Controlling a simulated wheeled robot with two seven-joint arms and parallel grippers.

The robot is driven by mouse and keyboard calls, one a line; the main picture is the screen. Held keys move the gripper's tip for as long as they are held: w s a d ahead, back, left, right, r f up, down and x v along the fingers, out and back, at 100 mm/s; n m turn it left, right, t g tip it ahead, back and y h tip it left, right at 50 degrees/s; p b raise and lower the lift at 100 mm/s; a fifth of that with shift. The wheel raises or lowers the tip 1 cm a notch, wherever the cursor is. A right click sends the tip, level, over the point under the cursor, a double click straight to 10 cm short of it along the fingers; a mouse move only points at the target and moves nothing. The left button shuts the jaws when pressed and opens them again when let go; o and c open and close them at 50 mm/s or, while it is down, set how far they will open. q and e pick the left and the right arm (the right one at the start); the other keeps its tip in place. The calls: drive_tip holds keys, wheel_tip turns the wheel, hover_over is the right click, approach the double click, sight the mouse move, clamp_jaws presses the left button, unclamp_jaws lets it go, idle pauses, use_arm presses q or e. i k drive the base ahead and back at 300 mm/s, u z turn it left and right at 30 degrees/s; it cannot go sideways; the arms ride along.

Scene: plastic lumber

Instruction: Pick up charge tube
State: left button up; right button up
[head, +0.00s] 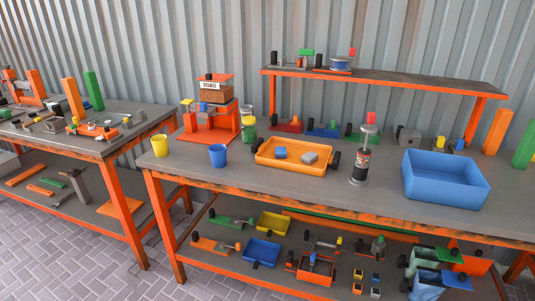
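No object in the head view is clearly marked as the charge tube. An upright dark cylinder with a pale label (361,163) stands on the main workbench, between the orange tray and the blue bin. It has a light rod with a red top above it. A clear cylinder (246,111) with a green jar (248,130) in front of it stands beside the orange press-like stand. I cannot tell which of these, if either, is the charge tube. Neither of my grippers is in view.
The orange tray (268,161) holds a blue block and a grey block. The blue bin (446,192) stands at right. Yellow (160,147) and blue (217,156) cups stand at left. A raised shelf (420,86) runs behind. The bench's front strip (300,187) is mostly clear.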

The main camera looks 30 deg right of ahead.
sight(359, 178)
drive_tip(key=u, duration=0.7)
drive_tip(key=i, duration=1.7)
drive_tip(key=z, duration=2.4)
